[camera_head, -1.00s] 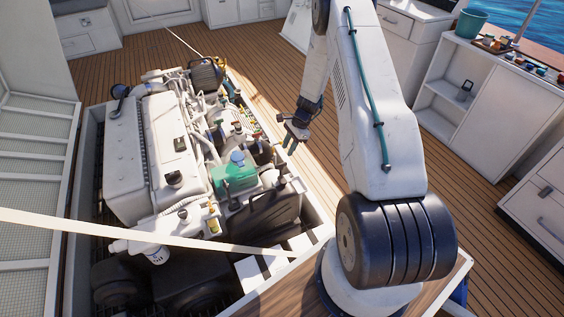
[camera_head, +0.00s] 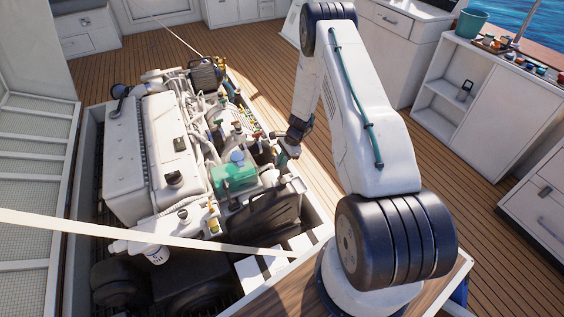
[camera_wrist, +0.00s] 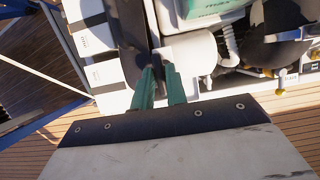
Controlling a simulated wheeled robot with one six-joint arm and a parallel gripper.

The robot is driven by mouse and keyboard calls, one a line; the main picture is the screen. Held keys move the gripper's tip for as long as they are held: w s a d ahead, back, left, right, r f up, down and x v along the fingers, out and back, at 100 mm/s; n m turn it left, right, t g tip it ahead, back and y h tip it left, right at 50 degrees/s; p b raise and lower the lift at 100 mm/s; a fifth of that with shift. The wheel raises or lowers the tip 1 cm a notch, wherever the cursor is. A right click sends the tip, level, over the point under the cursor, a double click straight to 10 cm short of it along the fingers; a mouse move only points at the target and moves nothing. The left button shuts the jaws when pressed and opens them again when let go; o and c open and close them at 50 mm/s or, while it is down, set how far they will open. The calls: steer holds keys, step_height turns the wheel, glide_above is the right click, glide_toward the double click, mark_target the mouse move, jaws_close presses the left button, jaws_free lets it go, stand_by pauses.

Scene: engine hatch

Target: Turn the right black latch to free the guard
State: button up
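My gripper (camera_head: 284,157) hangs over the right rim of the engine hatch in the head view, close above the right end of a black panel (camera_head: 270,215) that seems to be the guard. A small dark piece on its top edge (camera_head: 282,180) may be the right black latch; it is too small to be sure. A black panel edge (camera_wrist: 127,25) and a pale cylinder (camera_wrist: 190,60) lie just beyond the tips.
The white engine (camera_head: 150,150) fills the hatch, with a green tank (camera_head: 234,177) beside the panel. A pale strap (camera_head: 150,235) crosses the front. White labelled blocks (camera_wrist: 97,40) lie left of the fingers. Wooden deck (camera_head: 320,185) is clear to the right of the hatch.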

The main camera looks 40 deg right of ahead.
jaws_close()
steer(key=shift+n, duration=0.3)
steer(key=n+g, duration=0.1)
steer(key=n, duration=0.1)
steer(key=shift+w+n, duration=0.1)
steer(key=shift+n, duration=0.3)
steer(key=n+g, duration=0.1)
steer(key=n, duration=0.1)
steer(key=n+g, duration=0.1)
steer(key=n, duration=0.2)
steer(key=shift+w+n+h, duration=0.15)
steer(key=shift+n+h, duration=0.15)
steer(key=shift+h, duration=0.1)
steer(key=shift+w+a+n+g+h, duration=0.1)
steer(key=shift+n+g+h, duration=0.3)
steer(key=shift+n, duration=1.05)
steer(key=shift+a+n+g+h, duration=0.1)
steer(key=shift+n+g+h, duration=0.3)
steer(key=shift+n, duration=1.1)
steer(key=shift+w+a+n+g+h, duration=0.1)
steer(key=shift+n+g+h, duration=0.3)
steer(key=shift+n, duration=1.05)
steer(key=o, duration=0.5)
jaws_free()
steer(key=shift+s, duration=0.1)
